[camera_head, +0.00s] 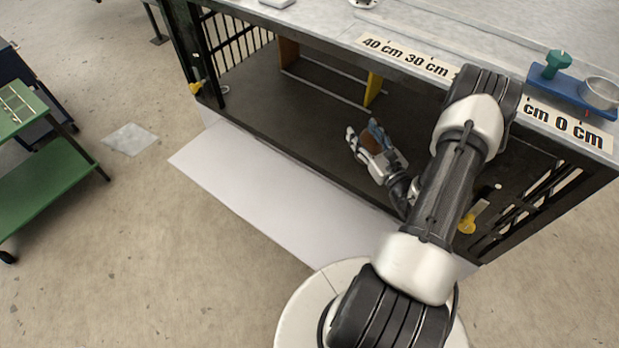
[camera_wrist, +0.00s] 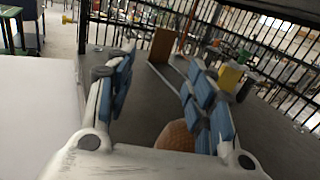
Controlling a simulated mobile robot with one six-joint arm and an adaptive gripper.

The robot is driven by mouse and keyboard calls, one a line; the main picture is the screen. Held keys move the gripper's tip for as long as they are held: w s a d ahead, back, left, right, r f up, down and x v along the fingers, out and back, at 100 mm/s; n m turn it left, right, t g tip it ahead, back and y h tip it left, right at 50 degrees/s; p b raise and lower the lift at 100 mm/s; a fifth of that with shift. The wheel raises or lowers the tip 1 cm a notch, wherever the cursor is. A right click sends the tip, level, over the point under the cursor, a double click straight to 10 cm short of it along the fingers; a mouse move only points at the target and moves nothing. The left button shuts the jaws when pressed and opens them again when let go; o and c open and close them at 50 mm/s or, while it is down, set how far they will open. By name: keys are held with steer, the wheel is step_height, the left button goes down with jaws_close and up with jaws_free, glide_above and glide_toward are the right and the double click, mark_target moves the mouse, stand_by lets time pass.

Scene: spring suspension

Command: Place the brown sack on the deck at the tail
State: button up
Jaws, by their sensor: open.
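The brown sack (camera_head: 370,145) shows as a small brown patch between my gripper's fingers in the head view. In the wrist view the sack (camera_wrist: 177,137) is a rounded, textured brown shape near the right finger, its lower part hidden by the palm. My gripper (camera_head: 362,131) is open, with its blue-padded fingers (camera_wrist: 158,72) spread apart on either side of the sack. It is low inside the frame, over the dark deck (camera_head: 285,115). The deck also shows in the wrist view (camera_wrist: 148,100). I cannot tell whether the sack touches a finger.
A white sheet (camera_head: 255,185) lies in front. A green cart (camera_head: 40,165) stands left.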

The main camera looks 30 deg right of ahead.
steer(key=w+a+r+n+g+y, duration=0.1)
steer(key=w+a+r+n+y, duration=0.4)
steer(key=a+r+n+y, duration=0.55)
steer(key=s+a+r+n+g+y, duration=0.2)
steer(key=a+r+n+g, duration=0.25)
steer(key=a, duration=0.55)
steer(key=s+a+r+n+g+y, duration=0.25)
steer(key=a+r+g, duration=0.2)
steer(key=a, duration=0.55)
steer(key=s+a+r+n+g+h, duration=0.1)
steer(key=s+a+n+g+h, duration=0.1)
steer(key=s+a+n+g, duration=0.4)
steer(key=s+a+n+g+h, duration=0.25)
steer(key=s+n, duration=0.25)
steer(key=s, duration=0.3)
steer(key=s+d+r+n+t+h, duration=0.4)
steer(key=s+d+n+t+h, duration=0.1)
steer(key=s+d+n+h, duration=0.1)
steer(key=shift+d+n+h, duration=0.5)
steer(key=shift+n+h, duration=0.55)
steer(key=shift+h, duration=0.2)
steer(key=shift+r, duration=0.1)
